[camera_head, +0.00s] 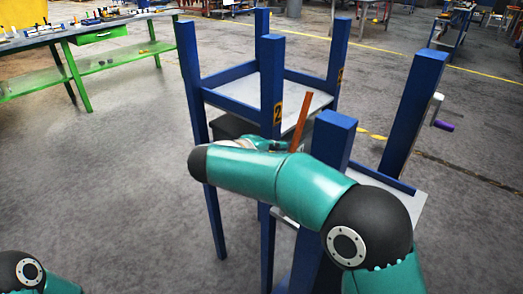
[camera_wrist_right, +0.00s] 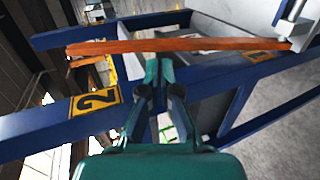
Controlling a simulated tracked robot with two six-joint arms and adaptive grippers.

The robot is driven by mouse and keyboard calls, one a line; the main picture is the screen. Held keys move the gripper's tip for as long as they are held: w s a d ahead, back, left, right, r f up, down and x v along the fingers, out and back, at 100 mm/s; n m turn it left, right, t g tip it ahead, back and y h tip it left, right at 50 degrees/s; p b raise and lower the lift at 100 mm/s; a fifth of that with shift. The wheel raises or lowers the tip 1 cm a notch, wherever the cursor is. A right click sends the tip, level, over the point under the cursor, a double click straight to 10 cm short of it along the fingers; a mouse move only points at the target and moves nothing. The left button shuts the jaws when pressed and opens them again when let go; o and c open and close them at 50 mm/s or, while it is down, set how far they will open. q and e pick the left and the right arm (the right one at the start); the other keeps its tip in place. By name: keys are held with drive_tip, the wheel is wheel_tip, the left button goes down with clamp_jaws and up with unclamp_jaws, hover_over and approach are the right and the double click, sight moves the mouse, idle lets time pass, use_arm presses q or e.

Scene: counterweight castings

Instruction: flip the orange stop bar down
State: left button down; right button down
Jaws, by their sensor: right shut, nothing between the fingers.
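The orange stop bar (camera_head: 302,122) stands up at a slight tilt beside the blue post with the yellow "2" label, in the head view. In the right wrist view the bar (camera_wrist_right: 185,46) lies across the upper part of the picture, just beyond the fingertips. My right gripper (camera_wrist_right: 159,70) is shut and empty, close to the bar; I cannot tell whether it touches. In the head view it is mostly hidden behind my right forearm. The bar's lower end is also hidden there. My left gripper is out of view; only part of my left arm shows at bottom left.
Blue frames with upright posts (camera_head: 271,80) and grey plates surround the bar closely. A crank with a purple handle (camera_head: 443,126) is on the right frame. A green workbench (camera_head: 90,40) with tools stands at the back left. The floor at left is clear.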

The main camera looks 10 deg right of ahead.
sight(295, 142)
drive_tip(key=shift+x, duration=2.8)
drive_tip(key=shift+w+d, duration=0.1)
drive_tip(key=shift+x, duration=1.25)
drive_tip(key=shift+r, duration=0.25)
drive_tip(key=shift+a+r, duration=0.1)
drive_tip(key=shift+a, duration=0.1)
drive_tip(key=r+v, duration=0.1)
drive_tip(key=v, duration=1.2)
drive_tip(key=shift+r, duration=0.4)
drive_tip(key=shift+d, duration=0.15)
